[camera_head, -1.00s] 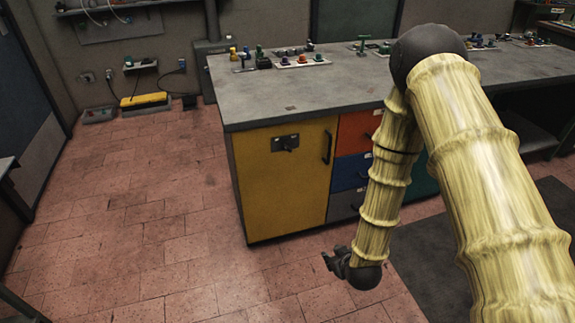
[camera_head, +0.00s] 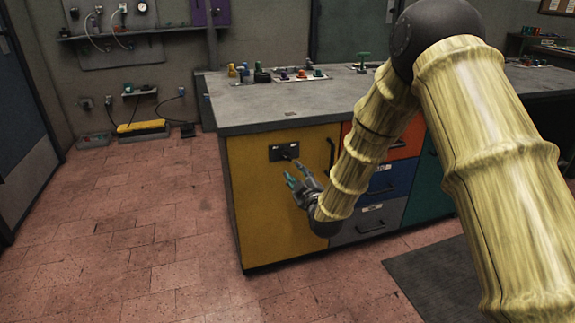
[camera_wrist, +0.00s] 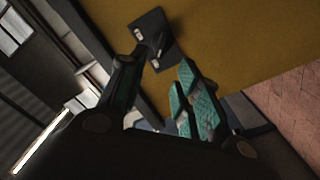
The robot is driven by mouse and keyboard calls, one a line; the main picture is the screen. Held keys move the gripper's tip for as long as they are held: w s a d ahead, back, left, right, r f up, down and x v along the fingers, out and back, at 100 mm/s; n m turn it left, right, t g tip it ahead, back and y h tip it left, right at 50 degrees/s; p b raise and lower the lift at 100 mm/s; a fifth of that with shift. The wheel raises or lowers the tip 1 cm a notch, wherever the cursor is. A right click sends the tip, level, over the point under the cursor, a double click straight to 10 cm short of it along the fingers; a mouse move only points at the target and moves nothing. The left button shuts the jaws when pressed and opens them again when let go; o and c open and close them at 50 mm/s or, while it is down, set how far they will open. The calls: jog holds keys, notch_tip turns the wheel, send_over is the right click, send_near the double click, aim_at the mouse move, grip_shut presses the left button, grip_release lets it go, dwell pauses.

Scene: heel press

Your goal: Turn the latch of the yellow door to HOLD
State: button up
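The yellow door (camera_head: 262,205) is the left front of the grey-topped bench. Its latch (camera_head: 284,151), a dark plate with a small knob, is near the door's top. In the wrist view the latch (camera_wrist: 151,38) lies just beyond the fingertips, with small pale labels on its plate. My gripper (camera_head: 298,177) is in front of the door, just below the latch, and appears apart from it. In the wrist view the fingers of my gripper (camera_wrist: 165,75) are spread with nothing between them. The latch's setting cannot be read.
A dark door handle (camera_head: 331,152) is right of the latch. Red, blue and grey drawers (camera_head: 383,182) stand to the right, partly behind my arm. Small parts lie on the benchtop (camera_head: 250,105). The tiled floor (camera_head: 130,220) at left is clear.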

aim_at(286, 158)
jog(key=b+x, duration=0.1)
jog(key=x, duration=0.7)
jog(key=shift+w+f+b, duration=0.2)
jog(key=shift+w+b, duration=0.1)
jog(key=shift+b, duration=0.1)
jog(key=shift+w+a+r, duration=0.1)
jog(key=shift+w+a, duration=0.15)
jog(key=shift+w, duration=0.4)
grip_shut()
